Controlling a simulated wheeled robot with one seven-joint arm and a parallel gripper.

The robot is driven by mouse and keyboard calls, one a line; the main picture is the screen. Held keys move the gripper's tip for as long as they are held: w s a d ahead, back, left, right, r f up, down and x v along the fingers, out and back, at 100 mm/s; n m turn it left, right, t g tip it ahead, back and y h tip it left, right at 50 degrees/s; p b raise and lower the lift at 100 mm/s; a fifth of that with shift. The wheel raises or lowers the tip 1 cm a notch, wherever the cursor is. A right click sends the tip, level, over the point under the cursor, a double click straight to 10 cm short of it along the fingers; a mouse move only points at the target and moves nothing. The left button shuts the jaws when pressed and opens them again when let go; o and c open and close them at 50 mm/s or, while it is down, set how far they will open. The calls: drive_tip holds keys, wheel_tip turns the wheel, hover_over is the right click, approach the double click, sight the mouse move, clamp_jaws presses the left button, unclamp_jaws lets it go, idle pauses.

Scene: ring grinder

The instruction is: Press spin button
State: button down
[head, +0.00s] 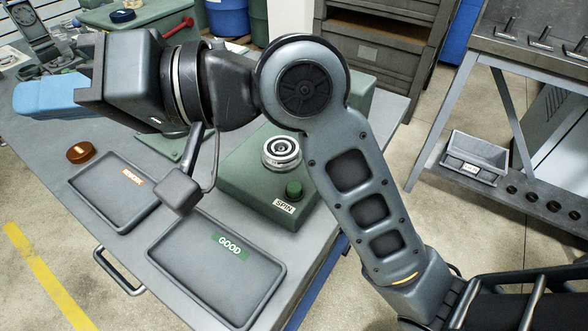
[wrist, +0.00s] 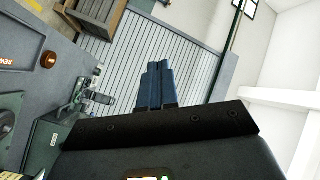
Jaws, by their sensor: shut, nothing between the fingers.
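The green spin button (head: 294,188) sits on the front right of a green grinder (head: 247,185), above a label reading SPIN (head: 285,206). A round metal ring fixture (head: 282,153) stands on the grinder just behind the button. My gripper (head: 22,98) has blue fingers, is shut and empty, and points left over the table's left side, well away from the button. In the wrist view my shut gripper (wrist: 157,72) points toward a corrugated wall. The button does not show clearly in the wrist view.
A tray labelled GOOD (head: 215,292) lies in front of the grinder. A REWORK tray (head: 92,209) lies to its left, with an orange-brown ring (head: 80,152) behind it. A shelf bench with a grey bin (head: 476,158) stands at the right. My arm passes over the grinder's right side.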

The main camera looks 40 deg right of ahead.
drive_tip(key=n+g, duration=0.2)
drive_tip(key=n+g+h, duration=0.1)
drive_tip(key=g+h, duration=0.7)
drive_tip(key=h, duration=0.7)
hover_over(294, 187)
wheel_tip(294, 187, down, 5)
drive_tip(key=shift+d+r, duration=0.1)
drive_tip(key=shift+r, duration=0.1)
wheel_tip(294, 187, down, 14)
drive_tip(key=shift+b, duration=0.35)
